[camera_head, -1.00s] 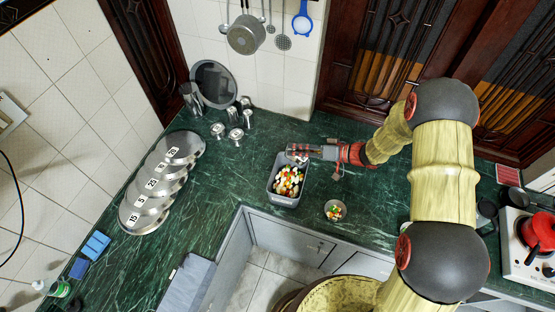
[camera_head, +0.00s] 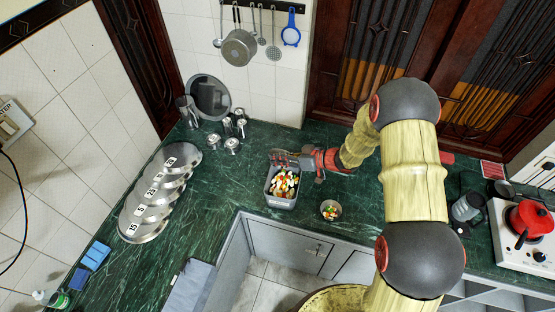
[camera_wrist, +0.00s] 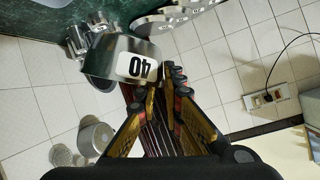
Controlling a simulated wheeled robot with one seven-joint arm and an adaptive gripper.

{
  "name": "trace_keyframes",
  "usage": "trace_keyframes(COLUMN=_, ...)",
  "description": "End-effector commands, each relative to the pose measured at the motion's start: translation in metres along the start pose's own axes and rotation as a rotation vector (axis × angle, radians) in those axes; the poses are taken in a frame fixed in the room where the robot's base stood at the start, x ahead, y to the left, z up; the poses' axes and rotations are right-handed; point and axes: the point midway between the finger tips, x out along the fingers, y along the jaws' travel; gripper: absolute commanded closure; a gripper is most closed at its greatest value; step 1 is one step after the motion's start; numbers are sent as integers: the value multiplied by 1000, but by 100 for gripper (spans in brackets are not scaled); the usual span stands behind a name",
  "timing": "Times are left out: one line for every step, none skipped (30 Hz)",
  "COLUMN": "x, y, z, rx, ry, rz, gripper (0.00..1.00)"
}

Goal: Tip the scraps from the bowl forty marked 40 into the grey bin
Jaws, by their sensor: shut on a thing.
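The grey bin (camera_head: 281,202) stands on the green counter in the head view, with mixed red, white, orange and green scraps (camera_head: 285,182) in it. My gripper (camera_head: 277,158) is at the bin's back edge, low over it. In the wrist view my gripper (camera_wrist: 160,92) is shut on the wall of a metal bowl with a white label 40 (camera_wrist: 106,62). The label is upside down in that view. The bowl's inside is hidden there, and the bowl is hard to make out in the head view.
A small bowl of scraps (camera_head: 331,210) stands right of the bin. Several overlapping numbered metal discs (camera_head: 147,219) lie at left. Metal canisters (camera_head: 232,146) stand behind them. A white stove with a red pot (camera_head: 529,220) is at far right. Counter between the discs and bin is clear.

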Motion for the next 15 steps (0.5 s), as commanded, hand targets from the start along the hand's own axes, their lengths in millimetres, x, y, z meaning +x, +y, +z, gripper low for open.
trace_keyframes(x=3, y=0, z=6, rx=-26, ry=3, rz=11, gripper=100)
trace_keyframes(x=3, y=-1, z=6, rx=-42, ry=6, rz=19, gripper=100)
trace_keyframes(x=4, y=-2, z=8, rx=-61, ry=7, rz=28, gripper=100)
trace_keyframes(x=4, y=-2, z=9, rx=-75, ry=8, rz=35, gripper=100)
trace_keyframes(x=4, y=-3, z=9, rx=-91, ry=10, rz=42, gripper=100)
trace_keyframes(x=4, y=-4, z=11, rx=-110, ry=12, rz=51, gripper=100)
trace_keyframes(x=5, y=-5, z=11, rx=-125, ry=14, rz=57, gripper=100)
trace_keyframes(x=5, y=-6, z=12, rx=-137, ry=16, rz=63, gripper=100)
trace_keyframes(x=5, y=-6, z=12, rx=-156, ry=18, rz=71, gripper=100)
trace_keyframes(x=6, y=-7, z=13, rx=-169, ry=19, rz=77, gripper=100)
trace_keyframes(x=6, y=-8, z=13, rx=-183, ry=20, rz=83, gripper=100)
trace_keyframes(x=6, y=-8, z=14, rx=-199, ry=22, rz=92, gripper=100)
trace_keyframes(x=6, y=-9, z=15, rx=-213, ry=23, rz=98, gripper=100)
trace_keyframes(x=6, y=-9, z=15, rx=-226, ry=25, rz=104, gripper=100)
trace_keyframes(x=7, y=-10, z=16, rx=-242, ry=27, rz=111, gripper=100)
